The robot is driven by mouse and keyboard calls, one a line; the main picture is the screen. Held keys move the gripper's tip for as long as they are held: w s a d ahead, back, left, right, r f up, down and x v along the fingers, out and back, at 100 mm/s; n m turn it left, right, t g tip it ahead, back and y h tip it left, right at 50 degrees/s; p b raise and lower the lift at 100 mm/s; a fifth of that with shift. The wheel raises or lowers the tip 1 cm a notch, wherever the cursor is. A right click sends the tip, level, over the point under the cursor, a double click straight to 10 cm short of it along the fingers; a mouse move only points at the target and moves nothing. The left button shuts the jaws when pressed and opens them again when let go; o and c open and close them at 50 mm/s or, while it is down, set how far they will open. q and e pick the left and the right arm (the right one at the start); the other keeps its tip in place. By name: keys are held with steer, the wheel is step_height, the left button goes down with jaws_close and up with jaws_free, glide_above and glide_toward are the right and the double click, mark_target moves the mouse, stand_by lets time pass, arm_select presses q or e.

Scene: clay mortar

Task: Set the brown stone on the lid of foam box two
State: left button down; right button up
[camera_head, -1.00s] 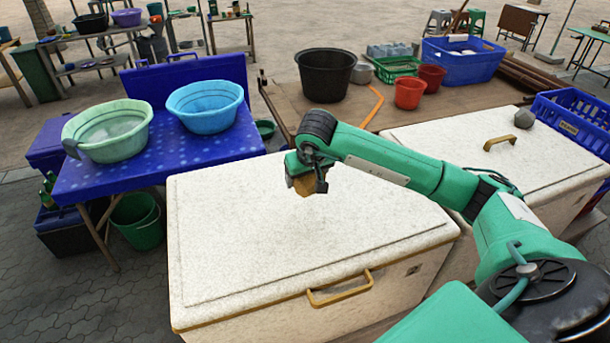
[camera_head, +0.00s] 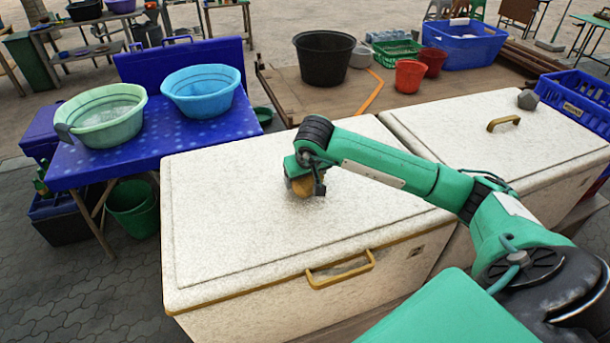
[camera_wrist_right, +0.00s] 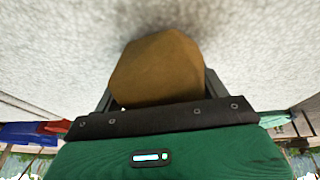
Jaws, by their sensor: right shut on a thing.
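The brown stone (camera_head: 303,186) is held in my right gripper (camera_head: 307,181) over the lid of the nearer white foam box (camera_head: 245,215). In the right wrist view the stone (camera_wrist_right: 160,68) sits between the fingers, with the pale speckled lid (camera_wrist_right: 60,50) close behind it. The stone is very low over the lid; I cannot tell whether it touches. A second white foam box (camera_head: 460,130) stands to the right with a grey stone (camera_head: 528,99) on its lid. I see no number on either box. My left gripper is not in view.
The lid around the stone is clear. A brass-coloured handle (camera_head: 342,270) is on the near box's front. A blue table (camera_head: 150,160) with a green basin (camera_head: 103,116) and a blue basin (camera_head: 203,91) stands left. A black tub (camera_head: 324,57) stands behind.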

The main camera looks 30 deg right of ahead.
steer(key=shift+r+b, duration=0.15)
steer(key=shift+b, duration=0.15)
stand_by(0.8)
steer(key=shift+f+b, duration=0.55)
steer(key=o, duration=1.7)
steer(key=shift+c, duration=0.2)
steer(key=shift+o, duration=1.1)
steer(key=shift+s+a, duration=0.1)
steer(key=shift+s+f, duration=0.1)
steer(key=shift+r+p, duration=2.3)
steer(key=shift+r, duration=2.8)
steer(key=shift+f, duration=0.1)
